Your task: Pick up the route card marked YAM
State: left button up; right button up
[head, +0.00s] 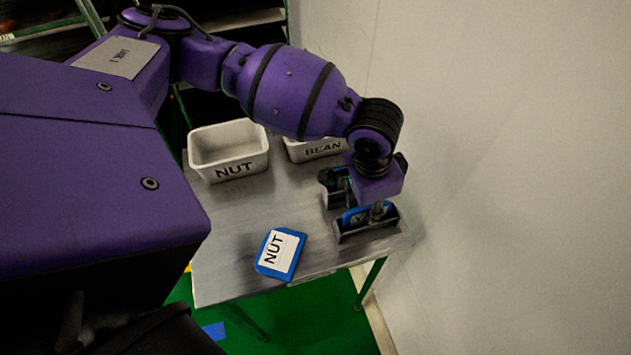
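My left gripper (362,208) is over the right end of the metal table, pointing down, with its two fingers spread well apart. A blue card (352,215) shows between the fingers, close behind the nearer one. Its label is mostly covered, so I cannot read the whole word. I cannot see whether the fingers touch the card. Another blue card (279,252) with a white label marked NUT lies flat near the table's front edge, to the left of the gripper and clear of it. My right gripper is not in view.
A white bin marked NUT (229,170) stands at the back of the table (225,270). A white bin marked BEAN (318,151) is beside it, partly behind my arm. A pale wall (520,180) rises close on the right. The table's left front is bare.

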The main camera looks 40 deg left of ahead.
pick_arm(q)
grip_shut()
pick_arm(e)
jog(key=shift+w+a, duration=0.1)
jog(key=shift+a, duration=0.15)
pick_arm(q)
jog(key=shift+r, duration=0.15)
jog(key=shift+w+r, duration=0.1)
jog(key=shift+r, duration=0.4)
notch_tip(320, 180, up, 2)
jog(key=shift+r, duration=0.1)
jog(key=s+a+r+p, duration=0.4)
jog(key=s+r, duration=0.5)
jog(key=s, duration=0.3)
jog(key=shift+s+a+r+p, duration=0.3)
jog(key=shift+a+p, duration=0.05)
jog(key=shift+a, duration=0.3)
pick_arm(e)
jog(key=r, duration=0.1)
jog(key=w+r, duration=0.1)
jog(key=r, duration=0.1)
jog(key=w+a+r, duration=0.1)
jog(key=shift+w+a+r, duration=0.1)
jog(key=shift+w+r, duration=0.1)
